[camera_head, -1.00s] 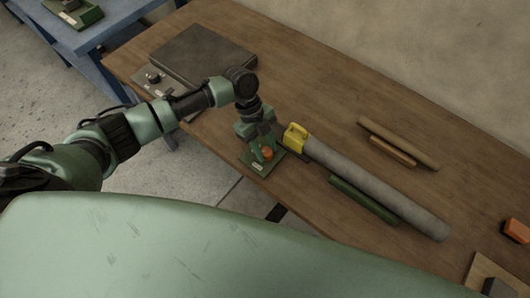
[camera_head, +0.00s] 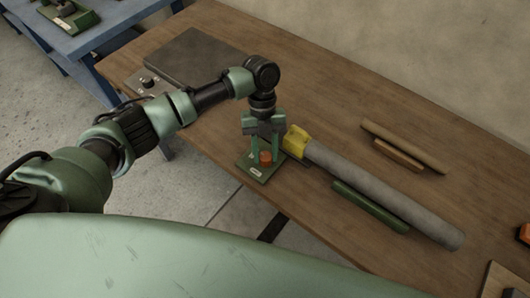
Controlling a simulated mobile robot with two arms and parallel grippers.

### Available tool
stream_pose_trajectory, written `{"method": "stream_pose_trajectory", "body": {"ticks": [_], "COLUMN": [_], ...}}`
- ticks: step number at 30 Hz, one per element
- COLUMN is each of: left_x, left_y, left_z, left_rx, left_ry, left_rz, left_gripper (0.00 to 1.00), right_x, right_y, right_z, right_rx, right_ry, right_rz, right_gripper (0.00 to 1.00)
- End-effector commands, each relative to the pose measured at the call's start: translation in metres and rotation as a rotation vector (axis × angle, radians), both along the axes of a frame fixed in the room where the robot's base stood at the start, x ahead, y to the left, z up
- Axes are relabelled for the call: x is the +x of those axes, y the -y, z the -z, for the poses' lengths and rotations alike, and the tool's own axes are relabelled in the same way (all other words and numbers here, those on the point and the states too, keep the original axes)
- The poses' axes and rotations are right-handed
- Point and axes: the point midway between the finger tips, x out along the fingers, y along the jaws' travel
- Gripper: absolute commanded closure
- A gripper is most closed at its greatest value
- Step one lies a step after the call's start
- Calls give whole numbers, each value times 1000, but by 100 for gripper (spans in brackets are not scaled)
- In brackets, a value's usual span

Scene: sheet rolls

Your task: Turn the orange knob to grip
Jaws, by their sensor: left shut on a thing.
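The orange knob (camera_head: 265,157) stands on a green base plate (camera_head: 258,173) with a small white label, near the front edge of the wooden table. My left gripper (camera_head: 264,154) points down over it, with a finger on either side, shut on the knob. Whether the clamp's jaw bears on the roll is too small to tell. My right gripper is not in view.
A green bar (camera_head: 369,206) lies along the roll's front side. Thin brown rods (camera_head: 403,145) lie behind it. A dark flat plate (camera_head: 192,57) and a panel with a black knob (camera_head: 149,83) are at the table's left. An orange block (camera_head: 525,233) is at the right edge.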

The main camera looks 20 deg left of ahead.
Motion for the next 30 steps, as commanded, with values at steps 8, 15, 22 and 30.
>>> {"method": "stream_pose_trajectory", "body": {"ticks": [8, 15, 22, 30], "left_x": [1, 1, 1, 6], "left_y": [0, 0, 0, -2], "left_z": [-1, -1, 0, -10], "left_rx": [0, 0, 0, 1], "left_ry": [3, 3, 2, 4], "left_rz": [12, 12, 12, 10], "left_gripper": [100, 56, 44, 44], "right_x": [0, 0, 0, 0], "right_y": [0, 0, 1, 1], "right_z": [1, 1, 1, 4], "right_rx": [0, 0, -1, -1], "right_ry": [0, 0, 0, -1], "right_rz": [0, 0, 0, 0], "right_gripper": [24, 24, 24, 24]}}
